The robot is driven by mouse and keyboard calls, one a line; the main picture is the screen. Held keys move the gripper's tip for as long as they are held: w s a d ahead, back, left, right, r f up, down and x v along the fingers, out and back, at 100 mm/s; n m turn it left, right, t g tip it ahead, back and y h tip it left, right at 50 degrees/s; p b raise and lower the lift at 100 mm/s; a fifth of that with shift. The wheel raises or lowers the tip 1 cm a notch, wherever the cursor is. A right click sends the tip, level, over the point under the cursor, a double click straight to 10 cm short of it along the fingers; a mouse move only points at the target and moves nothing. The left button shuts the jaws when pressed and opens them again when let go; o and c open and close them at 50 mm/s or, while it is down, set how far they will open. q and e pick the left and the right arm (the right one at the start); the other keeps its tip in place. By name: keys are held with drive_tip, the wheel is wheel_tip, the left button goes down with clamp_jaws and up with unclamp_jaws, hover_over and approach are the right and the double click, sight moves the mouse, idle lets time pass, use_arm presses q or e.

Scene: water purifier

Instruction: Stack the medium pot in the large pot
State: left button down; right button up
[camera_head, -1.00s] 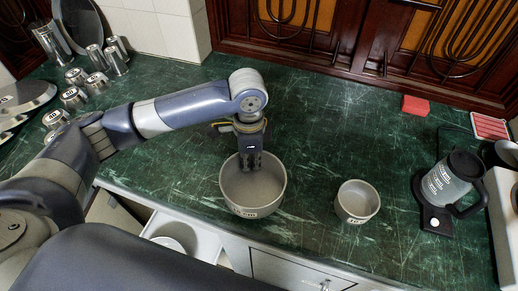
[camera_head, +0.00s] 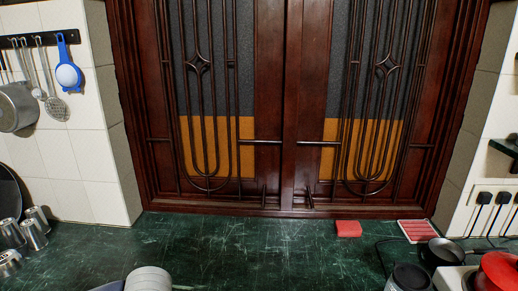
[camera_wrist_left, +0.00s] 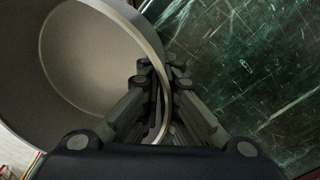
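In the left wrist view, a grey metal pot (camera_wrist_left: 85,65) fills the left side, its smooth inside and curved rim facing the camera. My left gripper (camera_wrist_left: 160,70) is at this rim, its fingers close together with the pot wall between them. It looks shut on the wall. I cannot tell from the wrist view whether this is the medium or the large pot, or whether its base is off the counter. No pot on the counter shows in the head view, which looks higher up. My right gripper is in neither view.
Dark wooden doors (camera_head: 285,110) stand behind the green counter (camera_head: 270,245). Metal cups (camera_head: 33,235) are at the left. A red block (camera_head: 348,228), a small pan (camera_head: 440,252) and a red-lidded thing (camera_head: 497,270) are at the right. The middle counter is clear.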

use_arm(q)
wheel_tip(320, 180, up, 6)
drive_tip(key=a+n, duration=0.2)
drive_tip(key=n, duration=0.8)
drive_tip(key=shift+w+n, duration=0.4)
drive_tip(key=shift+w, duration=0.05)
drive_tip(key=shift+a+r, duration=0.15)
drive_tip(key=shift+a, duration=0.05)
